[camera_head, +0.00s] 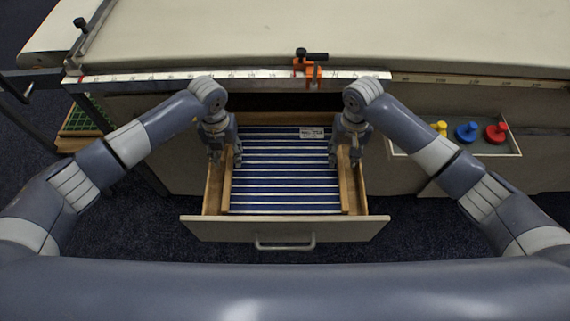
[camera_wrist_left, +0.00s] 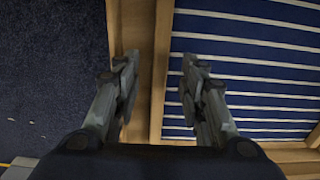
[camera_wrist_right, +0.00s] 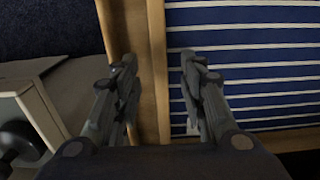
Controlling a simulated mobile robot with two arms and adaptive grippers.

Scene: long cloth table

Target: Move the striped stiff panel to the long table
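The striped stiff panel (camera_head: 285,175), blue with white stripes and a small white label, lies flat in the open drawer (camera_head: 285,229) under the long table (camera_head: 330,40). My left gripper (camera_head: 225,160) is over the drawer's left side, open and apart from the panel as far as I can see. In the left wrist view its fingers (camera_wrist_left: 160,85) straddle a wooden strip at the panel's edge (camera_wrist_left: 250,75). My right gripper (camera_head: 345,158) is over the drawer's right side. In the right wrist view its open fingers (camera_wrist_right: 160,80) straddle the other wooden strip beside the panel (camera_wrist_right: 245,60).
A metal ruler (camera_head: 200,76) runs along the table's front edge, with an orange clamp (camera_head: 308,68) on it. A tray (camera_head: 510,150) with yellow, blue and red knobbed pieces is at the right. A green gridded item (camera_head: 82,120) is at the left. The tabletop is mostly clear.

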